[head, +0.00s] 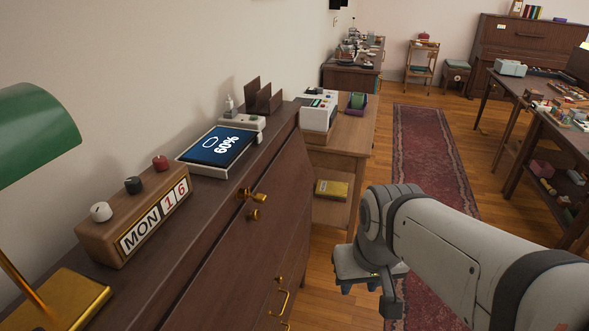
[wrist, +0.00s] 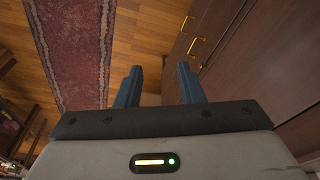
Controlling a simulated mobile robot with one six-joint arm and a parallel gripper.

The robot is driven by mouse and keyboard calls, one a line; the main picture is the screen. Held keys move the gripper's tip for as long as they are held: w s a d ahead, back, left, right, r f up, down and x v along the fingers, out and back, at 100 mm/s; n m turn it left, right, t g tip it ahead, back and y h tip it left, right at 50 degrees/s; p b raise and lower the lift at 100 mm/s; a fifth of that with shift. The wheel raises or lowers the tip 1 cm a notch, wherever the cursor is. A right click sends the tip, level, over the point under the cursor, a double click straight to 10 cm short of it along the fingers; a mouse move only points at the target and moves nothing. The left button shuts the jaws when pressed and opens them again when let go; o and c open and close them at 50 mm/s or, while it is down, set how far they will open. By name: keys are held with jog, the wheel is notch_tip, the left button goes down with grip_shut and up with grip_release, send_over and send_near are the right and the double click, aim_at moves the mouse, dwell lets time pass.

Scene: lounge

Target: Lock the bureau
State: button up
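The bureau (head: 235,245) is dark brown wood with a sloped front, along the left in the head view. Small brass fittings (head: 251,195) sit at the top of its front, with a round brass knob (head: 254,214) just below. I cannot tell for sure which is a key or lock. Brass pull handles (head: 281,296) are lower down; they also show in the wrist view (wrist: 190,46). My gripper (head: 359,288) hangs to the right of the bureau front, apart from it. In the wrist view its two blue fingers (wrist: 158,82) are spread with nothing between them.
A lighter wood side table (head: 352,133) adjoins the far end. A red rug (head: 430,160) lies on open floor; a cluttered table (head: 540,110) stands right.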

jog(key=w+a+f+n+g+y+p, duration=0.1)
jog(key=a+n+g+y+p, duration=0.25)
jog(key=a+y, duration=0.2)
jog(key=n+t+y+p, duration=0.2)
jog(key=t+y+p, duration=0.2)
jog(key=t+y, duration=0.55)
send_near(266, 199)
jog(key=w+g+y, duration=0.1)
jog(key=g, duration=0.1)
jog(key=shift+w+f+p+x, duration=0.15)
jog(key=shift+p+x, duration=0.6)
jog(key=shift+x, duration=0.45)
jog(key=shift+w+f+p+x, duration=0.15)
jog(key=shift+p+x, duration=0.6)
jog(key=shift+x, duration=0.4)
jog(key=shift+d+r+m, duration=0.1)
jog(key=shift+m, duration=0.15)
